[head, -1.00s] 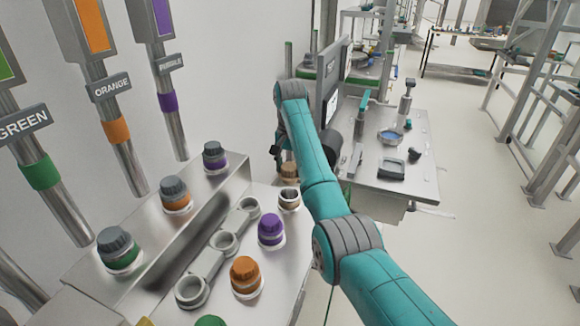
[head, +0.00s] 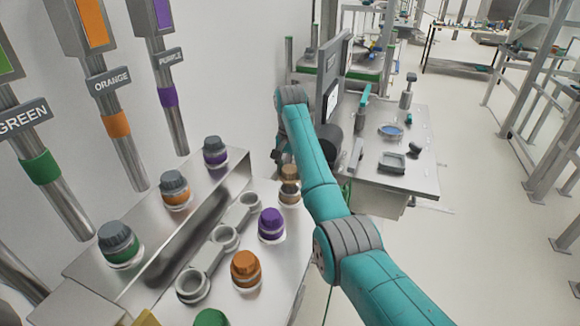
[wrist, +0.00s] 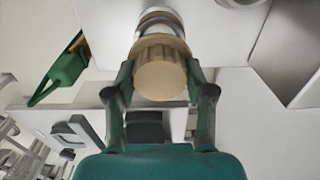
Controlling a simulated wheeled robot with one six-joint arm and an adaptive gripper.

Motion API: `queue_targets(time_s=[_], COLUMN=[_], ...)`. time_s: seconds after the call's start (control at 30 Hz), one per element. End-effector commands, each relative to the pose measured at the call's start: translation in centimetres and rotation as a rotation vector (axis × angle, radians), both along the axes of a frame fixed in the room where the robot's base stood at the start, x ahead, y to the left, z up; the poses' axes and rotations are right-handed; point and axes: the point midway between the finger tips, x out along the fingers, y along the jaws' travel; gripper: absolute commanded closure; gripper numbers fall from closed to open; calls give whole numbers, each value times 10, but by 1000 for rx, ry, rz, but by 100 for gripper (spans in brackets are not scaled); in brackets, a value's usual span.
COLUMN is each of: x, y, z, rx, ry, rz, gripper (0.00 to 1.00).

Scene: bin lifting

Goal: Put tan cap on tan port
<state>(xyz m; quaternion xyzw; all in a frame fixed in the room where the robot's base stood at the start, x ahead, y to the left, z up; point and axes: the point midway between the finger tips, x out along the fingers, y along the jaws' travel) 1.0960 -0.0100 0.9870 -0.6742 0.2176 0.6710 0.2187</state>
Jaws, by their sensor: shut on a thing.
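The tan cap (wrist: 160,76) is ribbed and sits between the two fingers of my gripper (wrist: 160,84), which is shut on it. In the head view the tan cap (head: 290,173) is right above the tan port (head: 289,196), a round fitting with a light rim at the back right of the bench. Cap and port look in line, and no clear gap shows between them; whether the cap is seated I cannot tell. In the wrist view the port (wrist: 158,20) is just beyond the cap. My arm hides most of the gripper in the head view.
A purple cap (head: 271,223) and an orange cap (head: 245,267) stand in the same row, with a green one (head: 211,318) at the bottom edge. Grey empty rings (head: 224,238) lie to their left. A side table (head: 400,165) with tools stands behind at the right.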

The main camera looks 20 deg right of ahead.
Motion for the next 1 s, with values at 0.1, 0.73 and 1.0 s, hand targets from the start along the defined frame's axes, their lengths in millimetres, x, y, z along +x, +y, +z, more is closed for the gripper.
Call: queue_targets(time_s=[0.1,0.73,1.0], x=[0,0,0], y=[0,0,0], z=[-1,-15,-24], rx=[0,0,0], ry=[0,1,1], rz=[0,0,0], gripper=[93,93,93])
